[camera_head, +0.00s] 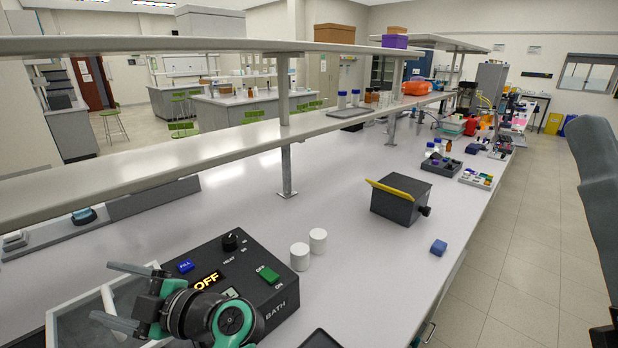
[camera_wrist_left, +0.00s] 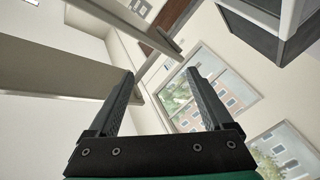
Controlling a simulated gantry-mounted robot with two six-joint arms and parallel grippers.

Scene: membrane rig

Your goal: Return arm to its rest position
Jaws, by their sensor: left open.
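My left gripper (camera_head: 104,291) is at the lower left of the head view, with its two grey fingers spread apart and nothing between them. It is above the black bath unit (camera_head: 262,307) and its glass-walled tank (camera_head: 72,312). The wrist hides part of the bath's front panel. In the left wrist view the gripper (camera_wrist_left: 160,73) is open and points at walls and a window (camera_wrist_left: 208,85), away from the bench. My right gripper is not in view.
Two white cylinders (camera_head: 300,257) stand beside the bath. A long shelf (camera_head: 150,155) on posts runs above the bench. The middle of the bench (camera_head: 260,220) is clear.

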